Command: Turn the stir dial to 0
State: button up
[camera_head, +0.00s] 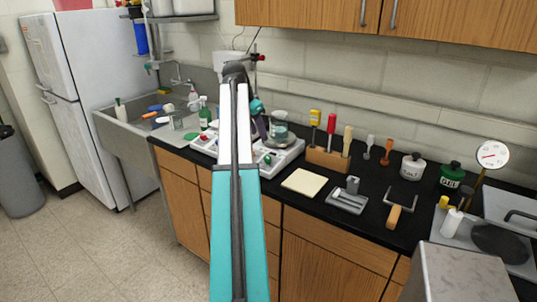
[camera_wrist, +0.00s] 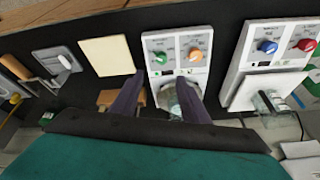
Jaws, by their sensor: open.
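Two white stirrer units with dials stand on the black counter. In the wrist view, one unit (camera_wrist: 177,68) has a green dial (camera_wrist: 161,57) and an orange dial (camera_wrist: 195,55). The other unit (camera_wrist: 245,58), to the right, has a blue dial (camera_wrist: 267,47) and a red dial (camera_wrist: 306,45). The dial labels are too small to read. My gripper (camera_wrist: 160,80) is open, its fingertips near the lower edge of the green-and-orange panel, touching no dial that I can see. A glass beaker (camera_wrist: 170,97) shows between the fingers. In the head view my arm hides part of the units.
A beaker (camera_head: 279,128) stands on the right unit in the head view. A cream pad (camera_head: 304,183), a grey scale (camera_head: 347,198) and a wooden tool rack (camera_head: 327,159) lie to the right. The sink (camera_head: 130,125) is at the left.

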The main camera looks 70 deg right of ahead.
aim_at(268, 157)
jog(key=shift+p+x, duration=1.75)
jog(key=shift+x, duration=5.1)
